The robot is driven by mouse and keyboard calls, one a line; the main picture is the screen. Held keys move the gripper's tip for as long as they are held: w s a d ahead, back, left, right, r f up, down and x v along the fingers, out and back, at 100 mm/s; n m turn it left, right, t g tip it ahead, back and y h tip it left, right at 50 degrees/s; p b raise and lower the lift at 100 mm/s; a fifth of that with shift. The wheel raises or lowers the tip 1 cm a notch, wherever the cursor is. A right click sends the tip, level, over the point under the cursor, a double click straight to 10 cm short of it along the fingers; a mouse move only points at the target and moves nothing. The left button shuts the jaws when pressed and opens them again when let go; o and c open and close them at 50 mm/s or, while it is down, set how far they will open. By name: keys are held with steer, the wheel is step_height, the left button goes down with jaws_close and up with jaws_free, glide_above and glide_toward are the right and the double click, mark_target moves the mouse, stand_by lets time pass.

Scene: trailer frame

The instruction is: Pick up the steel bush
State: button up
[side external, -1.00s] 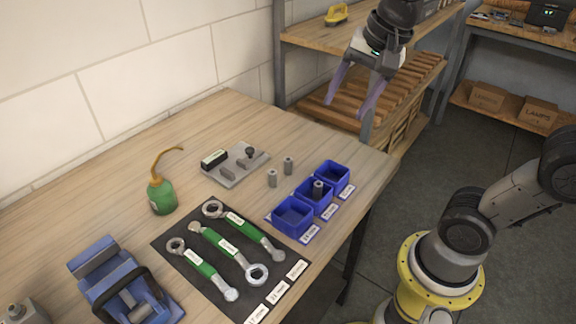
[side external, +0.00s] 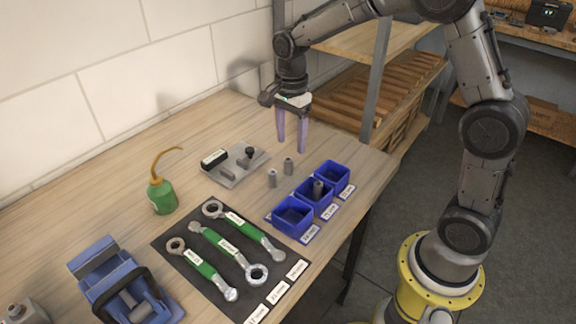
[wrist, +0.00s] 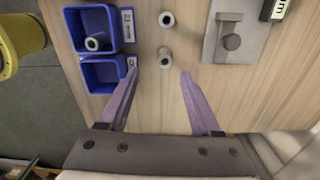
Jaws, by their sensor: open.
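Two small grey metal bushes stand upright on the wooden bench, one further back (side external: 288,165) and one nearer the camera (side external: 272,178). In the wrist view, one bush (wrist: 165,57) lies between and just beyond my fingertips, and the other (wrist: 166,19) is further away. A third grey bush (side external: 318,188) stands in the middle blue bin; it also shows in the wrist view (wrist: 97,42). I cannot tell by look which is steel. My gripper (side external: 291,145) is open and empty, pointing down above the bench, behind the two loose bushes.
Three blue bins (side external: 293,229) with labels line the bench's right edge. A grey plate with fittings (side external: 236,178) is left of the bushes. Spanners on a dark mat (side external: 170,243), a green oil can (side external: 161,196) and a blue vice (side external: 105,275) are nearer. A shelf post (side external: 375,80) stands behind.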

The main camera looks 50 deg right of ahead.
mark_target(288, 159)
steer(key=f, duration=0.8)
steer(key=shift+w+a, duration=0.1)
steer(key=shift+w, duration=0.3)
steer(key=shift+c, duration=0.3)
jaws_close()
